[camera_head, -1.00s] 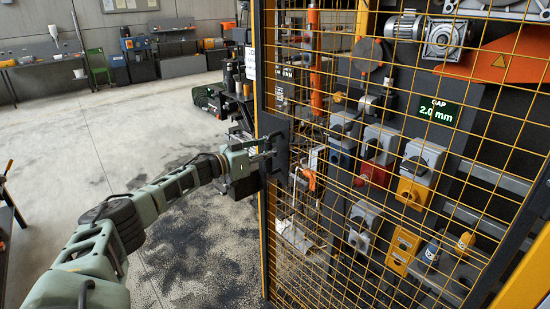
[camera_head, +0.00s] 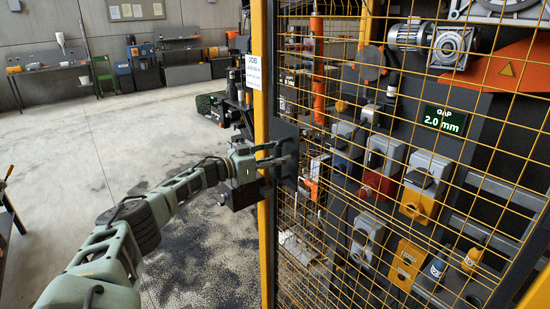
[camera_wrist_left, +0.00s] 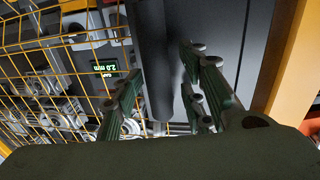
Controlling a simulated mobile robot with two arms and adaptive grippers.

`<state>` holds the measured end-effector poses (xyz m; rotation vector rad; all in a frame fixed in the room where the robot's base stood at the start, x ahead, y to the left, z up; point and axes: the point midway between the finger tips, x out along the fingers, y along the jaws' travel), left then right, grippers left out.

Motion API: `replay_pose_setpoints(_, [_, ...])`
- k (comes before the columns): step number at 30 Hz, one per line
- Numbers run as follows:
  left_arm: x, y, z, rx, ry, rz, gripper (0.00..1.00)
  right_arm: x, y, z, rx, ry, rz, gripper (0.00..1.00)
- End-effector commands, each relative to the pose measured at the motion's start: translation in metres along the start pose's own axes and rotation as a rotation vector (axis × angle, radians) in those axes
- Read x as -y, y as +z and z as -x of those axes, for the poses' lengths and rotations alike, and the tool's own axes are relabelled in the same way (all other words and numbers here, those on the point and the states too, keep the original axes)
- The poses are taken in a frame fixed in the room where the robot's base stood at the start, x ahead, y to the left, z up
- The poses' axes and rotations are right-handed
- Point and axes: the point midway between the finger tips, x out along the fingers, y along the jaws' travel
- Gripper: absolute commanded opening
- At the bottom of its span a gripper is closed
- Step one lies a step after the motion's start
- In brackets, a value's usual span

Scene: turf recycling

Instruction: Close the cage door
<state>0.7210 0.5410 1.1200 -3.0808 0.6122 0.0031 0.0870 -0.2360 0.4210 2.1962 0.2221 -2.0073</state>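The cage door (camera_head: 330,225) is a yellow wire mesh panel with a dark frame, filling the right half of the head view. Its dark left edge stands beside a yellow post (camera_head: 262,90); I cannot tell whether a gap remains between them. My left gripper (camera_head: 284,155) is at the dark plate on that edge. In the left wrist view, a dark handle bar (camera_wrist_left: 153,60) runs between the parted fingers of my left gripper (camera_wrist_left: 163,105). The fingers look open around the bar, with space on the right side. My right gripper is not in view.
Behind the mesh are switch boxes, a motor (camera_head: 428,40) and a display (camera_head: 445,118) reading 2.0 mm. A job sign (camera_head: 253,71) hangs at the post. Workbenches (camera_head: 50,85) line the back wall. The floor (camera_head: 100,150) at left is mostly clear.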

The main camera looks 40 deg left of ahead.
Motion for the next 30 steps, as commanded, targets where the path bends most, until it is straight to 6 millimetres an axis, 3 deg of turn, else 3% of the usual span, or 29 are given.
replay_pose_setpoints(5, [0.001, 0.002, 0.015, 0.004, -0.001, -0.001, 0.38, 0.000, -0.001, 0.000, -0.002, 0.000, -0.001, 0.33])
replay_pose_setpoints(18, [0.001, 0.003, 0.098, 0.008, -0.002, -0.001, 0.38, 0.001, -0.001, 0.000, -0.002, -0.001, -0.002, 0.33])
replay_pose_setpoints(24, [0.001, 0.003, 0.116, 0.005, -0.001, 0.001, 0.38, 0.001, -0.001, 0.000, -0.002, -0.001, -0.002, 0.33])
replay_pose_setpoints(30, [0.001, 0.001, 0.120, 0.003, -0.002, 0.000, 0.38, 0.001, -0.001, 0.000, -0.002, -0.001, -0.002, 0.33])
